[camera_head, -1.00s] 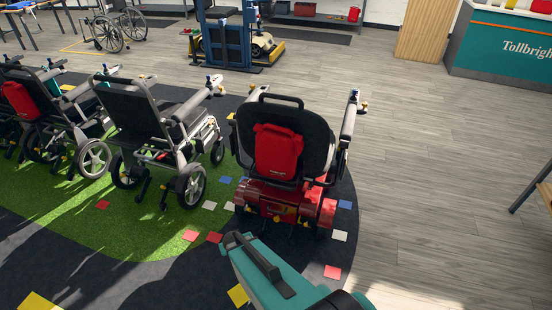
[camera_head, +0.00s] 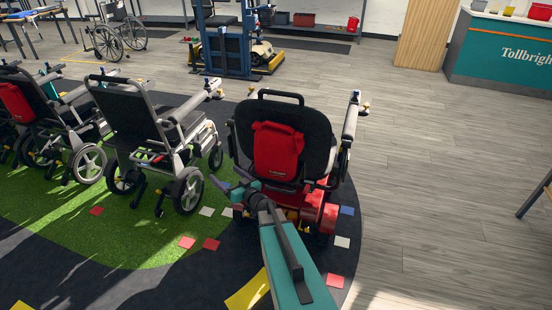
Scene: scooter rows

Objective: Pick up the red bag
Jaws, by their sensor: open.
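A red bag (camera_head: 277,152) hangs on the back of the black seat of the red scooter (camera_head: 322,212), in the middle of the view. A second red bag (camera_head: 16,104) hangs on the back of a wheelchair at the far left edge. My gripper (camera_head: 230,182) is open and empty. It shows just below and to the left of the middle bag, with a gap between them in the picture. My teal and grey arm comes up from the bottom and covers part of the scooter's base.
Powered wheelchairs (camera_head: 135,118) stand in a row to the left on green and dark flooring. Coloured squares (camera_head: 187,242) lie on the floor. A teal counter (camera_head: 500,50) stands at the back right. The wooden floor on the right is mostly clear.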

